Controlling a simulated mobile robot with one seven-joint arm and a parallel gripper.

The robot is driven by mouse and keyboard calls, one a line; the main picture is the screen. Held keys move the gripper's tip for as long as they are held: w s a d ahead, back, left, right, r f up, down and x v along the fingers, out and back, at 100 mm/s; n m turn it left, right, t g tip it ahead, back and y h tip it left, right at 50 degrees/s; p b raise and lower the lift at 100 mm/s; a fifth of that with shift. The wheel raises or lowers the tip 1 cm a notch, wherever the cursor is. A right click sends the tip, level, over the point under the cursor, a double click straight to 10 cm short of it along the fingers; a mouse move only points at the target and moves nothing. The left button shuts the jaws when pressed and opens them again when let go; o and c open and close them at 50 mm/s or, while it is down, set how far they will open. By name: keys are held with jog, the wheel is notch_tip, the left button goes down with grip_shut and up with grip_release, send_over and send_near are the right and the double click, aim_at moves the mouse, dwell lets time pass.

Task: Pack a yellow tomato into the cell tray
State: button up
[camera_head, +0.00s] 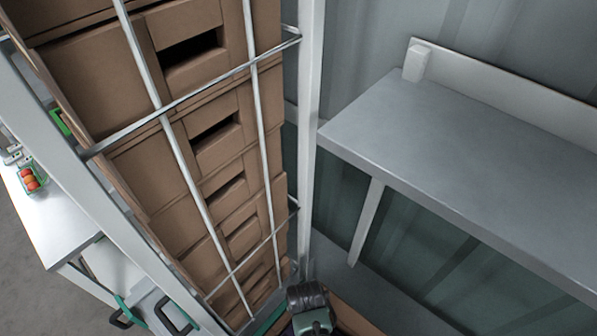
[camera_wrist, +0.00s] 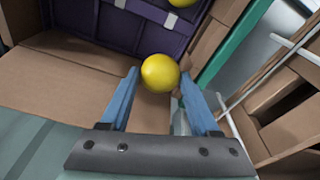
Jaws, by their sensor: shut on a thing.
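A yellow tomato (camera_wrist: 158,70) is held between the blue fingertips of my gripper (camera_wrist: 160,78) in the wrist view. The dark purple cell tray (camera_wrist: 118,42) lies beyond the fingers, inside a cardboard box (camera_wrist: 60,82). A second yellow tomato (camera_wrist: 182,2) shows at the tray's far part, cut by the top edge of the picture. The held tomato overlaps the near edge of the tray in this view, and I cannot tell how high it is above it. In the head view my gripper's fingers and the tray are hidden.
Stacked brown cartons (camera_head: 120,175) stand in a wire-sided rack (camera_head: 309,130) beside my arm. A grey shelf (camera_head: 450,150) juts out at the right. At far left, a small green-edged container (camera_head: 33,191) with red and orange produce sits on a white table (camera_head: 60,232).

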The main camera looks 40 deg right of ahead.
jog(key=shift+f, duration=0.1)
jog(key=shift+s+f+b, duration=0.3)
jog(key=shift+f+b, duration=0.4)
jog(key=shift+b, duration=0.25)
jog(key=shift+w+f+b, duration=0.15)
jog(key=shift+f+b, duration=1.95)
jog(key=shift+f, duration=0.5)
jog(key=o, duration=1)
jog(key=c, duration=0.3)
jog(key=shift+c, duration=0.2)
jog(key=shift+r, duration=0.1)
